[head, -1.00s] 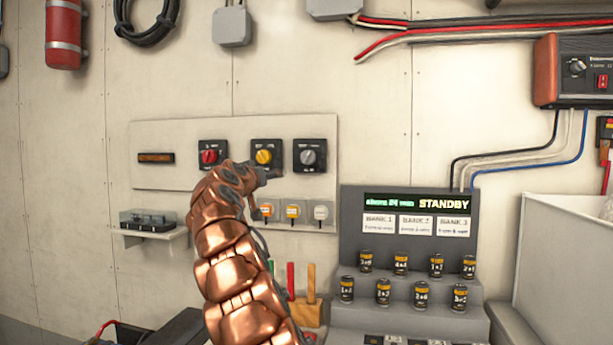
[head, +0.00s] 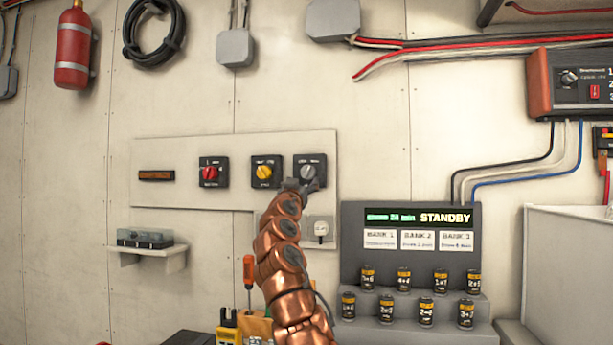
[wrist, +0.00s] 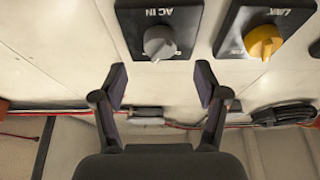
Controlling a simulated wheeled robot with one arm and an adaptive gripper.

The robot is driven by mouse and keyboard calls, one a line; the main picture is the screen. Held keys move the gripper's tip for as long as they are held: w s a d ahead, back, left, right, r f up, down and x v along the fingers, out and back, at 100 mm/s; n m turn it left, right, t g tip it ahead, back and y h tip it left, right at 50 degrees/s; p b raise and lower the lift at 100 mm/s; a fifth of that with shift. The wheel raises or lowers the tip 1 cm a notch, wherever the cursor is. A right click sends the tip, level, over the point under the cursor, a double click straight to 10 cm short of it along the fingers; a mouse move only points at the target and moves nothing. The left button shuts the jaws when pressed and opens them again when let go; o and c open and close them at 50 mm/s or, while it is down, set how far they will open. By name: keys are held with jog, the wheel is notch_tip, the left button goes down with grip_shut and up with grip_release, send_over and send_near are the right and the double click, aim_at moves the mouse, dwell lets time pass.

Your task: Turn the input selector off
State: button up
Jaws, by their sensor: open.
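The input selector looks to be the grey rotary knob (head: 309,172) on a black square plate, at the right of a pale wall panel (head: 222,146). In the wrist view the grey knob (wrist: 160,42) sits at the top centre, on a plate that seems to read AC IN. My gripper (head: 299,186) is at the lower edge of this plate in the head view, partly covering it. In the wrist view my gripper (wrist: 161,78) is open and empty, its fingertips apart and short of the knob in the picture. I cannot tell whether they touch the plate.
A yellow knob (head: 264,172) and a red knob (head: 210,173) sit left of the grey one. A socket box (head: 319,229) is just below. A battery stand (head: 408,270) with a STANDBY display is at lower right. A small shelf (head: 147,251) juts out at left.

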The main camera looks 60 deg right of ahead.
aim_at(306, 175)
jog(key=p+x, duration=0.3)
jog(key=x, duration=0.1)
jog(key=shift+p+x, duration=0.9)
jog(key=shift+p, duration=0.2)
jog(key=shift+w+d+r, duration=0.1)
jog(key=shift+w+d, duration=0.05)
jog(key=shift+d, duration=0.05)
jog(key=c, duration=1.2)
jog(key=shift+o, duration=0.2)
